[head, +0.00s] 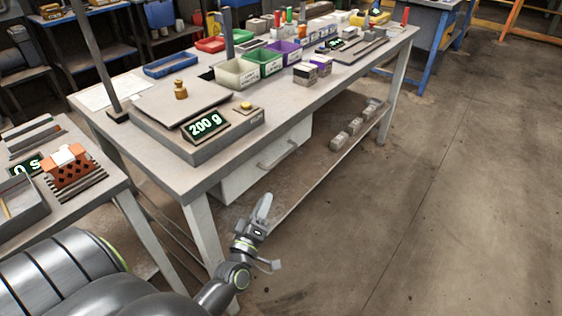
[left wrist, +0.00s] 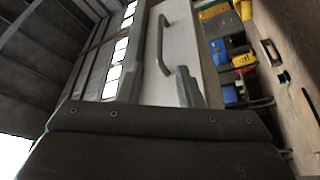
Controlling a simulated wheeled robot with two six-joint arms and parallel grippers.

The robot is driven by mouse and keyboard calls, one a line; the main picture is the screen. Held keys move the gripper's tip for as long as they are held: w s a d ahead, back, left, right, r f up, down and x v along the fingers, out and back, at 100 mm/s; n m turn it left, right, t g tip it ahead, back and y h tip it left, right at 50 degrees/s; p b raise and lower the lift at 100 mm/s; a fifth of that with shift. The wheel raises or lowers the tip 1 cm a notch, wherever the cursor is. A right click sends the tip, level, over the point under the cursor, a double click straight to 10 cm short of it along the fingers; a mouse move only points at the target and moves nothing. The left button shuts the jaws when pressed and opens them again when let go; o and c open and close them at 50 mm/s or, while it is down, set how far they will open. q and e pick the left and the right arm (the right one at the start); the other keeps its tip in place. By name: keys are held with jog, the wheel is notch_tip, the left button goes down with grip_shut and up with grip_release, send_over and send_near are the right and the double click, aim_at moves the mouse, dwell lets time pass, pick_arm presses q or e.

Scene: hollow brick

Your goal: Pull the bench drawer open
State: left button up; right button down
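The bench drawer (head: 240,179) is a pale box under the bench's front edge, and it looks shut. Its grey bar handle (head: 279,154) runs along the front. In the left wrist view the pale drawer front (left wrist: 190,45) and its handle (left wrist: 161,45) show ahead of my fingers. My left gripper (head: 264,206) is in front of and below the drawer, apart from the handle, with nothing seen in it. Its fingers (left wrist: 188,86) overlap in the left wrist view, so their opening is unclear. My right gripper is not in view.
The bench top (head: 220,165) holds a scale reading 200 g (head: 205,126), bins and small boxes. A lower shelf (head: 312,171) carries several grey blocks. A second table (head: 75,205) stands at left with an orange brick (head: 68,172). The floor to the right is clear.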

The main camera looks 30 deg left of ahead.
aim_at(281, 160)
pick_arm(q)
jog(key=p+x, duration=0.1)
jog(key=x, duration=1.3)
jog(key=shift+w+a, duration=0.15)
jog(key=shift+w, duration=0.25)
grip_shut()
